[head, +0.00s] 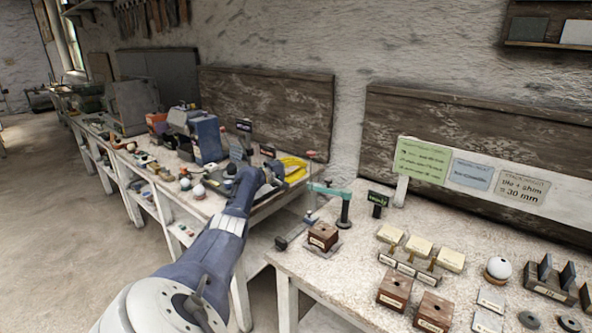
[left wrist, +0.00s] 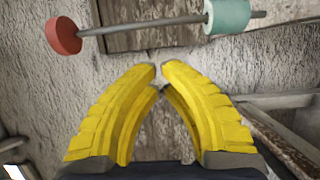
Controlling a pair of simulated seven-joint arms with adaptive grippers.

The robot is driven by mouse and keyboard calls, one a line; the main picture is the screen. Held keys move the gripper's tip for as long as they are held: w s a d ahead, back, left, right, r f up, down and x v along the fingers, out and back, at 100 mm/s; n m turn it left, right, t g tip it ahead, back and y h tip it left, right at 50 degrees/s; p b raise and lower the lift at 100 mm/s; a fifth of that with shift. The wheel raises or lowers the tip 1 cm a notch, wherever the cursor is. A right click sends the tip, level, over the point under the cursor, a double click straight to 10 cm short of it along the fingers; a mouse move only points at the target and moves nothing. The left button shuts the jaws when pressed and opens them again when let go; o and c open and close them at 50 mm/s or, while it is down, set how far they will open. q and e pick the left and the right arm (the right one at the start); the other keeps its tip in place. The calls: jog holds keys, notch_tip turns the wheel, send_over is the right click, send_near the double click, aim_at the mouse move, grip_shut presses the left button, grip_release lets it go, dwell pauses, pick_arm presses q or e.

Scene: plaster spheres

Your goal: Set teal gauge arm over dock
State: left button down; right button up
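The teal gauge arm (head: 328,189) sticks out left from the top of a dark post (head: 345,212) at the left end of the near table. An upright rod (head: 311,172) with a red top passes through its free end. In the left wrist view, the teal collar (left wrist: 228,17), rod and red disc (left wrist: 63,36) lie beyond my fingertips. My left gripper (head: 305,171) is left of the rod, apart from it. Its yellow fingertips (left wrist: 158,68) nearly meet, with nothing between them. I cannot tell for certain which thing is the dock. My right gripper is not in view.
A small black sign (head: 378,199) stands right of the post. Cream blocks (head: 420,247), a white sphere (head: 498,268) and more wooden blocks (head: 394,289) fill the right. A cluttered table runs back at left.

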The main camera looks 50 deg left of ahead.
pick_arm(q)
jog(key=shift+w+d, duration=0.25)
jog(key=shift+w, duration=0.95)
jog(key=shift+d, duration=0.1)
jog(key=shift+s+d, duration=1.2)
jog(key=shift+d, duration=0.25)
